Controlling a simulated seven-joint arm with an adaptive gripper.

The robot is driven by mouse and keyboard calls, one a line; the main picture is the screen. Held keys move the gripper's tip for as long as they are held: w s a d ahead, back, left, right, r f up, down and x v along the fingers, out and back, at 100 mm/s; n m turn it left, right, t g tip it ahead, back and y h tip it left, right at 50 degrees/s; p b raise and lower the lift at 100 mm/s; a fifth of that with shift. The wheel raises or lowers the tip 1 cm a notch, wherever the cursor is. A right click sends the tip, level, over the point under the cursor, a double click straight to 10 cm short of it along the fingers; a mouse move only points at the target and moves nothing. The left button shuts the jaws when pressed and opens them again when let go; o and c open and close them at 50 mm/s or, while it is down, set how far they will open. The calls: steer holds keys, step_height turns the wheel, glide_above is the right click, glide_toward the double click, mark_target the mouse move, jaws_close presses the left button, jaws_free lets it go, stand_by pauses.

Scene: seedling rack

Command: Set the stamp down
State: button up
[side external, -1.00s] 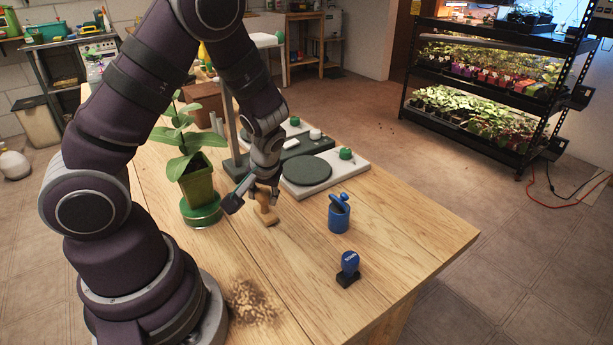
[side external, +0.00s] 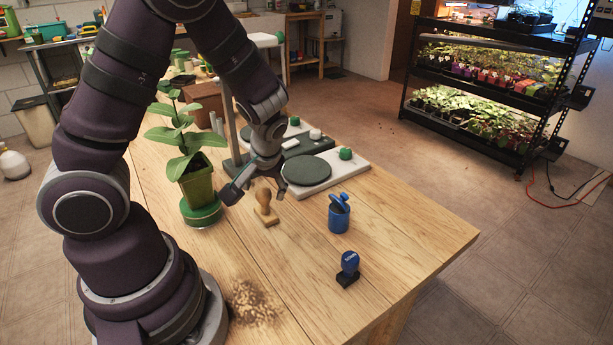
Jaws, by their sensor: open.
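A wooden-handled stamp (side external: 265,207) stands upright on the wooden table, its flat base on the tabletop. My gripper (side external: 256,194) is open, just above and behind the stamp's knob, and does not appear to hold it. A second stamp with a blue handle and dark base (side external: 348,269) stands near the table's front right edge.
A potted plant (side external: 199,182) on a green saucer (side external: 201,215) stands close to the left of my gripper. A white device with a round dark plate (side external: 308,172) lies behind.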

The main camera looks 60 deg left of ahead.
steer(key=s+d+r+m+t+h, duration=0.2)
steer(key=s+d+r+m, duration=0.1)
steer(key=r, duration=0.4)
steer(key=s+d+r+m+t+h, duration=0.2)
steer(key=s+d+r+m+h, duration=0.1)
steer(key=d+r+m, duration=0.2)
steer(key=d+r, duration=0.2)
steer(key=d, duration=0.1)
steer(key=shift+d+r, duration=0.2)
steer(key=shift+r, duration=0.15)
